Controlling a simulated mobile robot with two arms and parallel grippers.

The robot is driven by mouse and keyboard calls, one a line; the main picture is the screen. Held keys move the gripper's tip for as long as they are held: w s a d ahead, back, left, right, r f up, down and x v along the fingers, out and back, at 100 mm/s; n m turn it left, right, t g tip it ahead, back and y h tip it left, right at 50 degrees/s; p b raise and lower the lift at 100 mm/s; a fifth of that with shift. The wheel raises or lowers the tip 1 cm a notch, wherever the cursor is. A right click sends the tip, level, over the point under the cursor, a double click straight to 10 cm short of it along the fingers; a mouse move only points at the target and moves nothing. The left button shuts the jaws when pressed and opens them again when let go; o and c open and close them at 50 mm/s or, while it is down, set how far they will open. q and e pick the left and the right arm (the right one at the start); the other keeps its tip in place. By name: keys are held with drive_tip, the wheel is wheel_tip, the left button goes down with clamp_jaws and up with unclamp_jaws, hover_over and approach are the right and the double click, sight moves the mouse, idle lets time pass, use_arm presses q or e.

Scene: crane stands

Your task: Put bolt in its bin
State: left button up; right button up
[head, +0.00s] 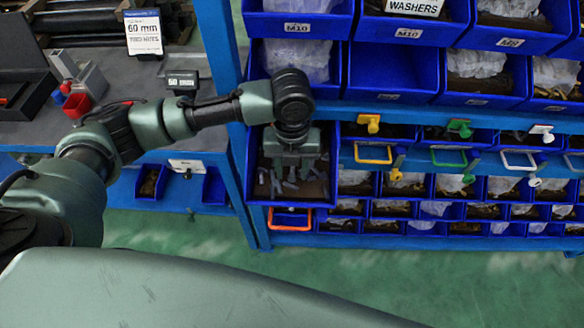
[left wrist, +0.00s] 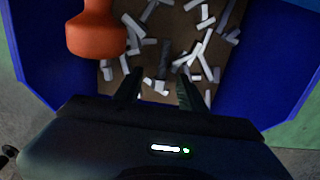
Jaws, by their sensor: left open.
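My left gripper (head: 290,172) points down into a blue bin (head: 325,200) pulled out from the rack. In the left wrist view its two dark fingers (left wrist: 160,94) are apart, with nothing clearly held between them. Grey and white bolt-like pieces (left wrist: 195,62) lie scattered on the bin's brown floor, between the blue side walls (left wrist: 281,62). I cannot tell which piece is the task's bolt, or whether the fingertips touch any. An orange knob (left wrist: 97,30) shows close to the fingers. My right gripper is not in view.
An orange handle (head: 290,219) is below the open bin. Yellow (head: 373,154), green (head: 449,158) and white (head: 518,161) handles line the row to its right. Blue bins (head: 300,24) hang above. A grey bench (head: 130,135) with a red cup (head: 76,105) stands left. Green floor is below.

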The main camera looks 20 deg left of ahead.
sight(292, 173)
use_arm(q)
wheel_tip(292, 173, up, 12)
drive_tip(key=b, duration=0.2)
idle(1.4)
